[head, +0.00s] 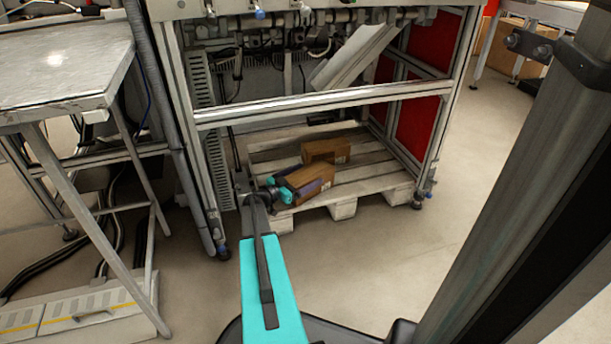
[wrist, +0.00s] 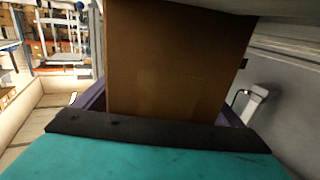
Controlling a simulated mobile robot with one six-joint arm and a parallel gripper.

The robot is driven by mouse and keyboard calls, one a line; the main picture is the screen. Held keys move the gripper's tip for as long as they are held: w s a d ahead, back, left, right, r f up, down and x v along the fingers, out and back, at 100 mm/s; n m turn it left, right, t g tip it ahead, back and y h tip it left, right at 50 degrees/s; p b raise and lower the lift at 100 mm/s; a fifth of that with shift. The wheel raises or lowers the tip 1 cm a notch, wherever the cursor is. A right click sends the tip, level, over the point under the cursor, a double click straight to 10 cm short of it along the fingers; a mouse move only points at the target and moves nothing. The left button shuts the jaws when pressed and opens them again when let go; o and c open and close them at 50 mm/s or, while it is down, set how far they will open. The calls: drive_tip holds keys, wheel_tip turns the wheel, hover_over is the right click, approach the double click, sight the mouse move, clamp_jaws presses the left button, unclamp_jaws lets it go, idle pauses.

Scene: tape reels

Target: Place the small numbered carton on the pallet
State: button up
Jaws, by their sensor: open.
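A brown carton (head: 318,177) is at the front of the wooden pallet (head: 372,177), inside the machine frame. It appears to rest on the boards. My gripper (head: 304,186) is at this carton, with a dark purple finger along its near side. In the wrist view the carton (wrist: 170,60) stands between the two purple fingers, which are open around it; I cannot tell if they touch it. A second brown carton (head: 327,150) is just behind it on the pallet. No number is readable on either carton.
A metal frame bar (head: 320,108) crosses above the pallet, and frame posts stand at both sides. A tilted pale panel (head: 352,56) hangs above. A metal table (head: 65,65) is at the left. Bare pallet boards show right of the cartons.

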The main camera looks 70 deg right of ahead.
sight(290, 182)
drive_tip(key=shift+a, duration=0.1)
drive_tip(key=p+v, duration=0.3)
drive_tip(key=v, duration=0.3)
drive_tip(key=shift+r, duration=0.1)
drive_tip(key=shift+w+a, duration=0.35)
drive_tip(key=shift+a, duration=0.25)
wheel_tip(290, 182, up, 9)
drive_tip(key=p, duration=0.9)
drive_tip(key=shift+r+p, duration=0.5)
drive_tip(key=shift+p, duration=0.15)
